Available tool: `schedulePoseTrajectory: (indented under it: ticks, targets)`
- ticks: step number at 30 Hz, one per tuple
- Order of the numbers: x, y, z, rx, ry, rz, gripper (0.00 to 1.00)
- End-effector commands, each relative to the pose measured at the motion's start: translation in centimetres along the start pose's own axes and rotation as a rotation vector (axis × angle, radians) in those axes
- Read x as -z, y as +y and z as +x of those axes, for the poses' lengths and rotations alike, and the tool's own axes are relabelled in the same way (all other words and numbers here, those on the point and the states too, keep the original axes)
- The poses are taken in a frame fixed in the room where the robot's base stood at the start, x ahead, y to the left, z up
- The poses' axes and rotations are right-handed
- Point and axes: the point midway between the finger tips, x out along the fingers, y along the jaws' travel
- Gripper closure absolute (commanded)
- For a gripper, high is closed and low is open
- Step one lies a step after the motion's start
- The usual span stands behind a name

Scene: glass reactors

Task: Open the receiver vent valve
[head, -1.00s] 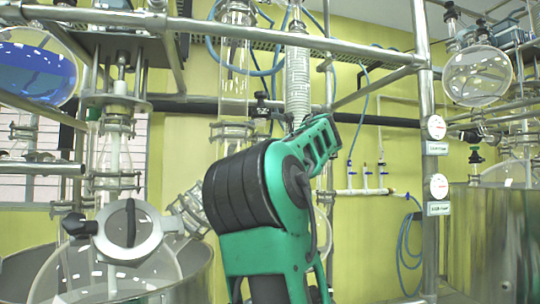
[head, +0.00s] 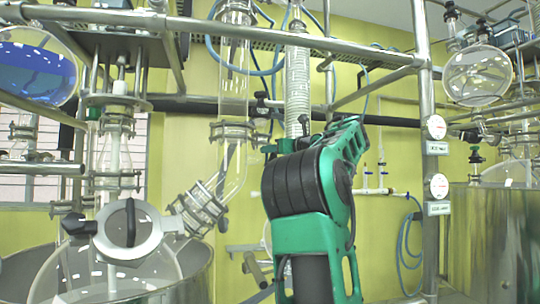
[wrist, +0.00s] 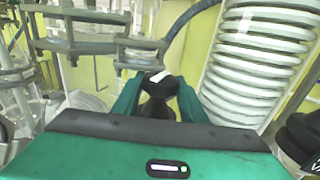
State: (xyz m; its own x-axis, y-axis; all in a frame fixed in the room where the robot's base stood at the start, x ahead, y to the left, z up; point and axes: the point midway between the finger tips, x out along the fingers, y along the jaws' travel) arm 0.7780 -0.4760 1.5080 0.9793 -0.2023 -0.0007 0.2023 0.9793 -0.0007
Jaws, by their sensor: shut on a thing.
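In the wrist view my gripper (wrist: 158,92) has its two green fingers on either side of a black valve knob (wrist: 160,82) with a white mark on top. The fingers are closed on it, and the dark body of the valve runs down between them, partly hidden by the gripper housing. In the head view my green and black arm stands in front of the frame, and only a small green part of the hand shows left of it. The valve's fluid path is not visible.
A white corrugated hose (wrist: 262,50) rises close on the right of the gripper. A metal clamp (wrist: 100,35) lies close on the left. In the head view a glass elbow tube (head: 234,165), a metal rail (head: 300,42) and a blue hose (head: 403,245) surround the arm.

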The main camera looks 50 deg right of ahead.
Motion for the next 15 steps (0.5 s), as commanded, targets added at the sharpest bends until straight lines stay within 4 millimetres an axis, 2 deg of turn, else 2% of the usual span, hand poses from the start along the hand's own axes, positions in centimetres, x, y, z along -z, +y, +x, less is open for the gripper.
schedulePoseTrajectory:
  ticks: [15]
  targets:
    - [0.08, -0.16, -0.15, -0.139, 0.002, 0.001, 0.84]
